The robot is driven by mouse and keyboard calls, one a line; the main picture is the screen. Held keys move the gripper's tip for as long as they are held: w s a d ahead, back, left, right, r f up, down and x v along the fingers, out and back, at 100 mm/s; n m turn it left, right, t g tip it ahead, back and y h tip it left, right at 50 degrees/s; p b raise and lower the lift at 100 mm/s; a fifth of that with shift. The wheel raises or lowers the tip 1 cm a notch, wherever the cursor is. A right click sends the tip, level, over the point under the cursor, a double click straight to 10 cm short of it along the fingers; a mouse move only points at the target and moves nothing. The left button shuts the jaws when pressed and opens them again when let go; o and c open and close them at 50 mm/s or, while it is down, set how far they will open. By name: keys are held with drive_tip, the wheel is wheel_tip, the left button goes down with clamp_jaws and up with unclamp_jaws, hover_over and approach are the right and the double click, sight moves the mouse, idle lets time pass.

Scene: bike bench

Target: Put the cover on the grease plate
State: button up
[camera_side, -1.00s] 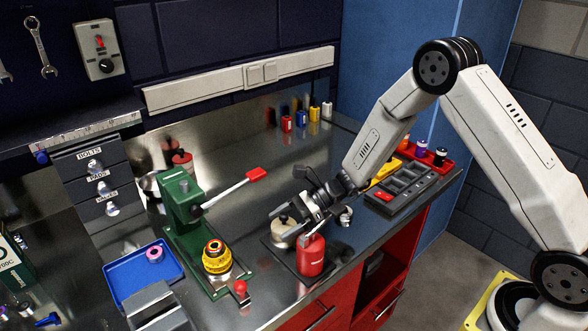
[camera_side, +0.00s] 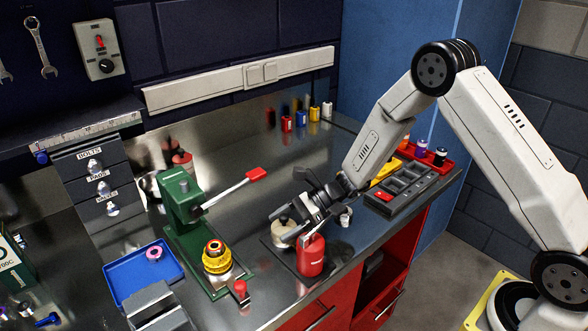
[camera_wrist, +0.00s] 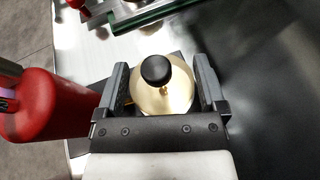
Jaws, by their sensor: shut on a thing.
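The cover (camera_side: 283,232) is a pale brass dome with a black knob. It is at the bench's front, left of the red canister. In the wrist view the cover (camera_wrist: 165,100) lies between both fingers. My gripper (camera_wrist: 164,92) is shut on it; in the side view my gripper (camera_side: 296,226) comes in from the right and partly hides it. A dark flat plate (camera_side: 289,263) lies under the cover and canister; I cannot tell if this is the grease plate, or whether the cover touches it.
A red canister (camera_side: 311,257) stands close beside my gripper. A green press (camera_side: 183,205) with a red-tipped lever and a yellow ring (camera_side: 216,259) is to the left. A blue tray (camera_side: 128,286) lies farther left. A dark organiser (camera_side: 403,188) is to the right. Bench behind the cover is clear.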

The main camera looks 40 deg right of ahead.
drive_tip(key=shift+f, duration=0.4)
drive_tip(key=o, duration=0.9)
drive_tip(key=shift+d, duration=0.1)
drive_tip(key=shift+v, duration=5.45)
drive_tip(key=shift+s, duration=0.1)
